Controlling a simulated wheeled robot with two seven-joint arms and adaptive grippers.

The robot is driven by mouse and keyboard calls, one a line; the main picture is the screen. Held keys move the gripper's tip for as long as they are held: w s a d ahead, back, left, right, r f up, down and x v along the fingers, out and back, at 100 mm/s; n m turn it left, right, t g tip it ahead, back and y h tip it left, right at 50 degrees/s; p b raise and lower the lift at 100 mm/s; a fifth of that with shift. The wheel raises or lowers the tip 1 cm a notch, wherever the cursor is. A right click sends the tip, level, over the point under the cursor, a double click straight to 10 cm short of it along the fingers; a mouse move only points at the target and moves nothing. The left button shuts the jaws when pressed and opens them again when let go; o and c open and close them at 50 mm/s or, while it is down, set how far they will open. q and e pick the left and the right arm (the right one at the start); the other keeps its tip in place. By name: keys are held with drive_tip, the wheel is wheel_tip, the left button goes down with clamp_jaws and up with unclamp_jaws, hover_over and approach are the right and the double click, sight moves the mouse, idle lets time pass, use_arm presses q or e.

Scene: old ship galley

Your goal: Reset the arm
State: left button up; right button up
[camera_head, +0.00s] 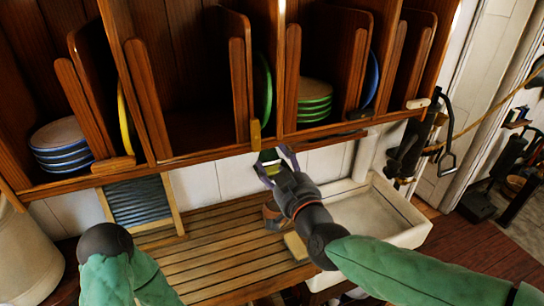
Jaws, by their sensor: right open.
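My right arm, in a green sleeve, comes in from the lower right. Its gripper (268,158) is open, with its fingers apart just below the front edge of the wooden plate rack (215,146). Something dark and greenish shows between the fingers; I cannot tell whether it is part of the gripper. A green plate (263,88) stands upright in the rack slot above the gripper, apart from it. My left arm shows at the lower left as a green sleeve with a dark rounded joint; its gripper is not in view.
The rack holds stacked blue plates (62,146), stacked green-rimmed plates (314,101), an upright yellow plate (125,120) and an upright blue plate (370,79). Below are a slatted wooden drainboard (215,245), a washboard (140,202), a white sink (400,235) and a brown cup (272,217).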

drive_tip(key=shift+s, duration=0.2)
drive_tip(key=d+f+m+g+h+b, duration=0.15)
drive_tip(key=f+g+b, duration=0.4)
drive_tip(key=f, duration=2.05)
drive_tip(key=d+f+m+g+h+b, duration=0.2)
drive_tip(key=f+b, duration=0.7)
drive_tip(key=f, duration=1.7)
drive_tip(key=s+f+m+g+b, duration=0.1)
drive_tip(key=s+f+g+b, duration=0.2)
drive_tip(key=s+f, duration=0.4)
drive_tip(key=s+d+f+g+y+b, duration=0.1)
drive_tip(key=s+f+g+b, duration=0.2)
drive_tip(key=f, duration=1.3)
drive_tip(key=s+d+f+m+g+y+b, duration=0.1)
drive_tip(key=s+f+g+b, duration=0.2)
drive_tip(key=s+f+b, duration=0.3)
drive_tip(key=s+f, duration=0.5)
drive_tip(key=s, duration=0.1)
drive_tip(key=shift+s+f+m, duration=0.15)
drive_tip(key=shift+f+m, duration=0.1)
drive_tip(key=shift+m, duration=0.1)
drive_tip(key=shift+d, duration=0.1)
